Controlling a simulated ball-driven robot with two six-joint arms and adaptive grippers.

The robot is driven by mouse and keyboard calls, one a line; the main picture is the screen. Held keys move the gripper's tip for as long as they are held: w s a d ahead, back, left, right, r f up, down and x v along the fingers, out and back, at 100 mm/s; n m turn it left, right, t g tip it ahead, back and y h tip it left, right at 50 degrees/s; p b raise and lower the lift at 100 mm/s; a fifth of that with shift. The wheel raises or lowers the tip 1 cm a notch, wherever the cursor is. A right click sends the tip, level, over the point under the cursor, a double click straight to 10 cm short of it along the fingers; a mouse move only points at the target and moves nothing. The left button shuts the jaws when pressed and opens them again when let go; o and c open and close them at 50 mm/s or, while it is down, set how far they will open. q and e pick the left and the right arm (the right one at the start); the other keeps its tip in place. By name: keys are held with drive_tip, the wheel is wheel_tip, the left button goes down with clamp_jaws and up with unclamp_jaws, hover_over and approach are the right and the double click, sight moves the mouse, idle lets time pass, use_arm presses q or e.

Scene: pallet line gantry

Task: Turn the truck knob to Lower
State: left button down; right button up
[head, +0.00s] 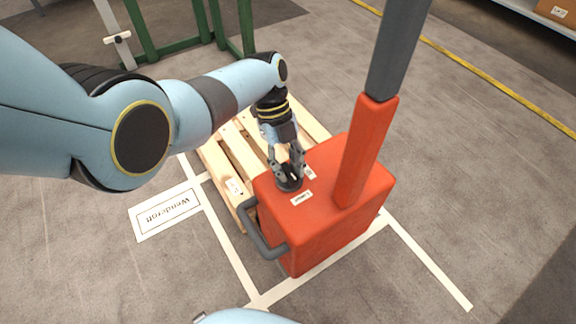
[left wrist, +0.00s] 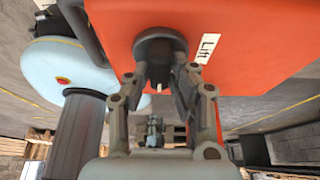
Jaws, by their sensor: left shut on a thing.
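The truck is an orange-red box (head: 335,232) with a dark side handle and a sloping orange and grey mast. Its knob (head: 289,185) is a dark round piece on the top face, partly hidden by my fingers; it also shows in the left wrist view (left wrist: 160,46). My left gripper (head: 289,172) comes down from above and is shut on the knob. In the left wrist view its fingers (left wrist: 161,82) sit at both sides of it, with a small white mark between them. A label (left wrist: 207,48) reading "Lift" lies beside the knob. My right gripper is not in view.
A wooden pallet (head: 243,160) lies behind and left of the truck. The grey bent handle (head: 262,235) sticks out on the truck's left side. A floor sign (head: 168,213) and white floor lines surround it. Green frame posts (head: 140,30) stand at the back. Floor at right is clear.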

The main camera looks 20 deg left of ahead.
use_arm(q)
drive_tip(key=c, duration=1.2)
unclamp_jaws()
drive_tip(key=shift+o, duration=0.2)
drive_tip(key=v, duration=1.2)
drive_tip(key=shift+d, duration=0.1)
